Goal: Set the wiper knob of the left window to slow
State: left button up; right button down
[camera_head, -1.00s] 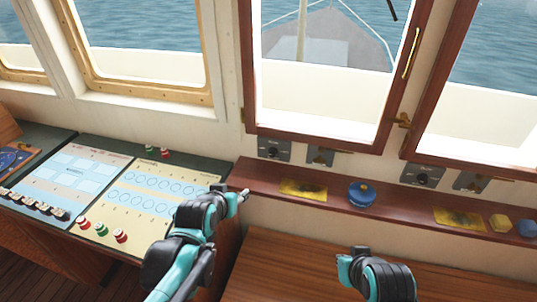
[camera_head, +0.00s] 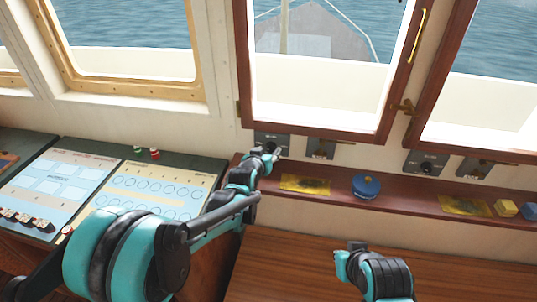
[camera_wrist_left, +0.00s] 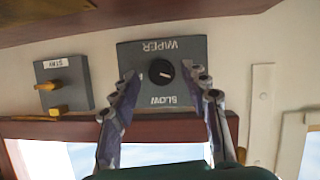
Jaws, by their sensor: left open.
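The left window's wiper panel (camera_head: 266,139) is a grey plate on the wall under the left wooden window frame. My left gripper (camera_head: 268,153) is open in front of the panel. In the left wrist view its two fingers straddle the knob's left and right sides, apparently not gripping it. My right gripper is not in view, only part of that arm.
A stay plate (camera_head: 320,148) sits right of the wiper panel. Another wiper panel (camera_head: 425,163) is under the right window. The narrow ledge below holds a yellow plate (camera_head: 305,184) and a blue round object (camera_head: 366,186). A chart console (camera_head: 150,190) stands left.

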pick_arm(q)
jog(key=shift+w+d+f, duration=0.1)
jog(key=shift+w+f, duration=0.05)
jog(key=shift+w, duration=0.25)
grip_shut()
